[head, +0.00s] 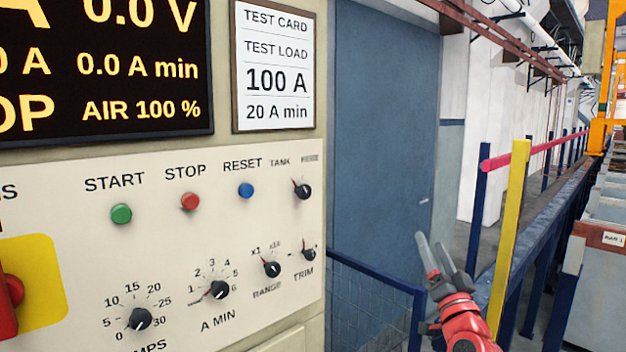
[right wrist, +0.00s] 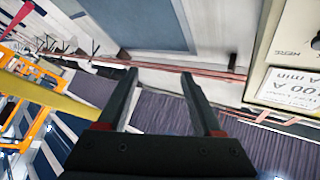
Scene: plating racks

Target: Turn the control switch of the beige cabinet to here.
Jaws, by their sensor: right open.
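The beige cabinet (head: 150,160) fills the left of the head view. Its black switch (head: 302,189) sits at the panel's upper right, below the word TANK and a second, blurred label. Its pointer seems to lean up and left, toward TANK. My right gripper (head: 432,243) is open and empty, to the right of the panel and apart from it. In the right wrist view its two fingers (right wrist: 158,75) are spread with nothing between them. The cabinet's edge (right wrist: 256,50) shows at the right there. My left gripper is not in view.
The panel also has START (head: 121,214), STOP (head: 190,202) and RESET (head: 246,190) buttons, several lower knobs and a red handle (head: 10,292) on yellow. A blue railing (head: 375,290) stands right of the cabinet. A yellow post (head: 510,225) stands beside my right gripper.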

